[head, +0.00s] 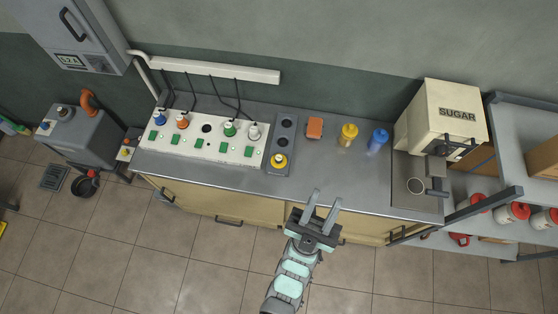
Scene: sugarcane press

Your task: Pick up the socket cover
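No part is clearly marked as the socket cover. A small orange-brown block (315,128) lies on the metal worktop, right of the grey socket strip, and may be it. A yellow cylindrical piece (348,134) and a blue one (377,141) stand to its right on the worktop. My gripper (326,197) is open and empty, its two fingers apart and pointing toward the worktop. In the picture it is below the orange-brown block, by the counter's front edge, and clear of all these pieces.
A white socket panel (225,149) holds several colored plugs. A grey strip (284,129) beside it has two dark round holes and a yellow plug (279,160). A cream SUGAR machine (443,117) stands at the right. The worktop's front middle (330,172) is clear.

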